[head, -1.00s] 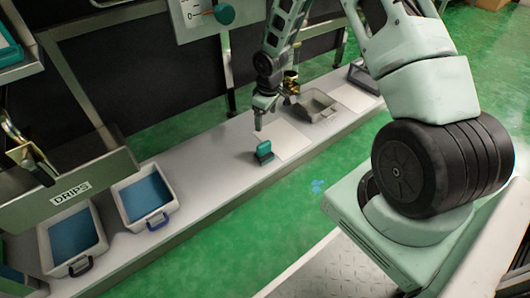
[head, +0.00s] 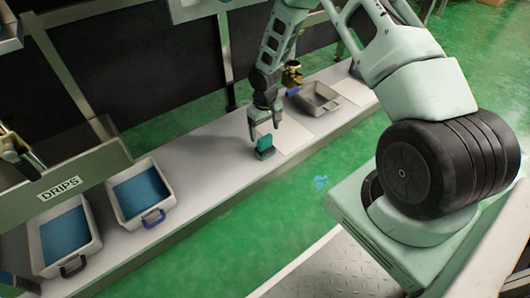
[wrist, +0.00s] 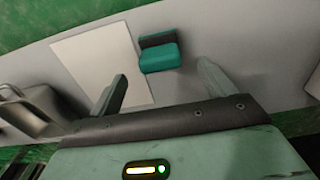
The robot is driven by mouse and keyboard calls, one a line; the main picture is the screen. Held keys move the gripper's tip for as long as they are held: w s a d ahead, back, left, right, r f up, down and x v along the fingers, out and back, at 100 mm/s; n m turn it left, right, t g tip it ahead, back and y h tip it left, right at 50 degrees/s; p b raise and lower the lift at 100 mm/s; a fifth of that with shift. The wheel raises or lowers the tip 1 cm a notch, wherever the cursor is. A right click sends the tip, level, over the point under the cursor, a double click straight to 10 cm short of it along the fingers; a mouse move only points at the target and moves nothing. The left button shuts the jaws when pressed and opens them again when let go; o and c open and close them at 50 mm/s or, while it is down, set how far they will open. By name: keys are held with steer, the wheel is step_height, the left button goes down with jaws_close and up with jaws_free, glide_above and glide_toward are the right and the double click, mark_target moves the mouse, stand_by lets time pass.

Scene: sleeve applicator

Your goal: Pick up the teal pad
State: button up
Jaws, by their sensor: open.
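The teal pad (head: 264,146) stands on the long grey bench, beside the left edge of a white sheet. In the wrist view the teal pad (wrist: 159,57) shows a teal block with a dark grey part along one side. My gripper (head: 264,128) is close above and behind the pad in the head view, pointing down. In the wrist view its two fingers (wrist: 163,82) are spread apart, with nothing between them. The pad lies ahead of the gap between the fingertips, and no contact shows.
A white sheet (head: 290,138) lies right of the pad. A grey tray (head: 318,98) stands farther right, with a brass fitting (head: 292,74) behind it. The bench between is clear.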

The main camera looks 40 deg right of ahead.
mark_target(265, 137)
step_height(265, 137, down, 7)
steer(key=b, duration=0.3)
steer(key=shift+r+b, duration=0.1)
steer(key=shift+b, duration=0.2)
steer(key=shift+r, duration=0.15)
steer(key=c, duration=1.1)
